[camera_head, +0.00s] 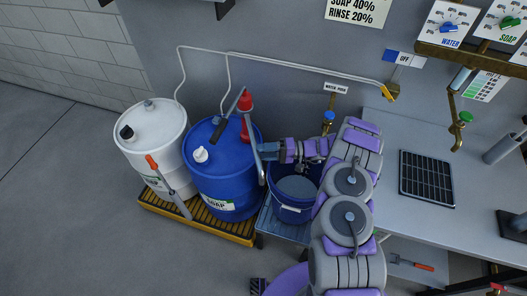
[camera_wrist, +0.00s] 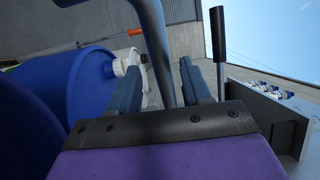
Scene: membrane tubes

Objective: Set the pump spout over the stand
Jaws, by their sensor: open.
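The hand pump has a red head (camera_head: 246,103) on top of the blue soap drum (camera_head: 222,172). Its grey spout pipe (camera_head: 255,152) bends down along the drum's right side. The stand (camera_head: 283,229) is a low bluish platform right of the drum, and a dark blue bucket (camera_head: 291,208) stands on it. My gripper (camera_head: 267,151) is at the spout pipe, above the bucket's left side. In the wrist view my gripper (camera_wrist: 158,72) is open, with the pipe (camera_wrist: 160,50) running between its fingers. Whether either finger touches it is unclear.
A white drum (camera_head: 151,132) stands left of the blue one, both on a yellow-edged pallet (camera_head: 205,229). A water tap (camera_head: 328,118) is on the wall behind my arm. A workbench (camera_head: 398,135) with a black panel (camera_head: 426,178) is at right. The floor at left is clear.

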